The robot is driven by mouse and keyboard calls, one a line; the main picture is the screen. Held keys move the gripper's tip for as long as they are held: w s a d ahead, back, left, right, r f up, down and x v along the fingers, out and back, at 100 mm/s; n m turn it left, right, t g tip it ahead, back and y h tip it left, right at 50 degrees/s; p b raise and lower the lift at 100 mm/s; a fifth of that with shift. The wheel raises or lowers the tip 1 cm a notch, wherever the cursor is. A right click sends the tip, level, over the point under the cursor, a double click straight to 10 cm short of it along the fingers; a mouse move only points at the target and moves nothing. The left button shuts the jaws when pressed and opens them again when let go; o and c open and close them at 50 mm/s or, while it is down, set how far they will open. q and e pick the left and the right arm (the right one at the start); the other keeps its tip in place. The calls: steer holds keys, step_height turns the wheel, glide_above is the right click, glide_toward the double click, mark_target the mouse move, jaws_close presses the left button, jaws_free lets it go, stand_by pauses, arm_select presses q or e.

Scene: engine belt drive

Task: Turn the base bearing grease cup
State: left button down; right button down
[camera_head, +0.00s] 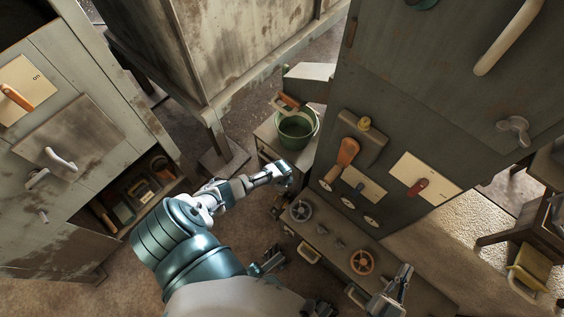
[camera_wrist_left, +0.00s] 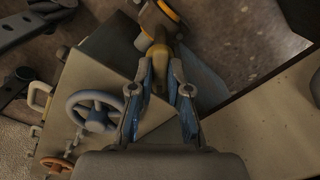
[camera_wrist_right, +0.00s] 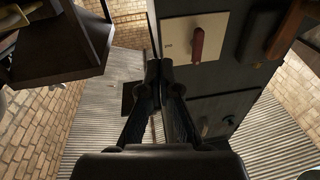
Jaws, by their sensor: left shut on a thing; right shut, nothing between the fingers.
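My left gripper (camera_head: 287,176) reaches in from the left, over the left side of the low wheel console. In the left wrist view, its fingers (camera_wrist_left: 160,88) are shut on a brass-yellow, stem-like piece (camera_wrist_left: 160,57). This piece may be the base bearing grease cup, but the fingers partly hide it and I cannot tell for sure. In the head view the gripper hides it. My right gripper (camera_head: 400,284) is shut and empty at the right of the console; its closed fingertips (camera_wrist_right: 160,75) also show in the right wrist view.
The console has a grey handwheel (camera_head: 301,211) and an orange handwheel (camera_head: 361,262). Behind stands a tall dark cabinet with an orange handle (camera_head: 347,152) and a red lever (camera_head: 418,187). A green bucket (camera_head: 296,127) stands beyond my left gripper. A wooden stand (camera_head: 525,235) is at right.

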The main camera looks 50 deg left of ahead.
arm_select(q)
steer(key=shift+w+m, duration=0.15)
steer(key=shift+m, duration=0.75)
steer(key=m+b, duration=0.1)
steer(key=m, duration=0.4)
steer(key=shift+m, duration=0.3)
arm_select(e)
steer(key=r+t, duration=0.3)
steer(key=shift+s+a+r+y, duration=0.15)
steer(key=shift+s+r+y, duration=0.15)
steer(key=shift+s, duration=0.1)
arm_select(q)
steer(key=shift+w+d, duration=0.1)
steer(key=c, duration=1.1)
jaws_free()
arm_select(e)
steer(key=shift+w, duration=0.1)
arm_select(q)
step_height(320, 180, up, 12)
steer(key=shift+f, duration=0.1)
arm_select(e)
steer(key=shift+r, duration=0.1)
